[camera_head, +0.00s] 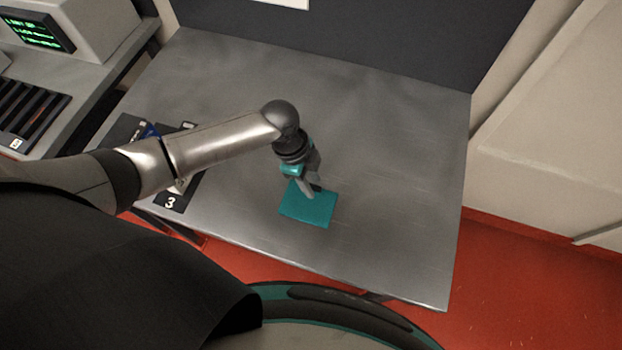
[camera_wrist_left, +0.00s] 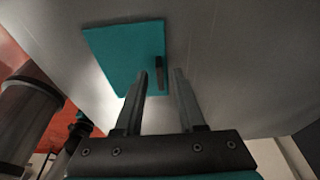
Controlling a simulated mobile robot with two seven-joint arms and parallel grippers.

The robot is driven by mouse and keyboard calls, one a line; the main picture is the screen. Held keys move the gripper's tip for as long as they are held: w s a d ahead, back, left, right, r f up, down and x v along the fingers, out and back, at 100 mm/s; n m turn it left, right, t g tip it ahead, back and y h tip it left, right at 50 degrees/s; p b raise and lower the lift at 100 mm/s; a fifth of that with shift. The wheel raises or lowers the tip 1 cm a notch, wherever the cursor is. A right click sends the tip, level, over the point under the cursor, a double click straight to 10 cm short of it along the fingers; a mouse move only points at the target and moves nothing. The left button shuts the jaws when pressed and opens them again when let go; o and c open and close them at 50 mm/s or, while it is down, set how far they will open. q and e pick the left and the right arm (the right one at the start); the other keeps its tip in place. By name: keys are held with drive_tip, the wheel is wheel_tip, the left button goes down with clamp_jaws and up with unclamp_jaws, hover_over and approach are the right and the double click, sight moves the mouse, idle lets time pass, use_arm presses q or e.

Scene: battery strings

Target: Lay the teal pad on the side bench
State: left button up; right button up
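The teal pad (camera_head: 308,208) lies flat on the grey metal side bench (camera_head: 400,220), left of its middle and towards the front edge. The pad also shows in the left wrist view (camera_wrist_left: 115,52), with a small dark upright tab (camera_wrist_left: 160,72) near one edge. My left gripper (camera_head: 314,191) is above the pad, pointing down. In the left wrist view its two fingers (camera_wrist_left: 160,74) are apart, with the tab showing in the gap between their tips. I cannot tell whether the fingertips touch the tab. My right gripper is not in view.
A console with a green-lit screen (camera_head: 36,30) and a slotted rack (camera_head: 27,112) stand at the left. A dark panel (camera_head: 350,30) rises behind. The bench's right side is clear.

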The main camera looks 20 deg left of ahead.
use_arm(q)
drive_tip(key=p+v, duration=0.1)
drive_tip(key=v, duration=1.1)
drive_tip(key=shift+d+r, duration=0.1)
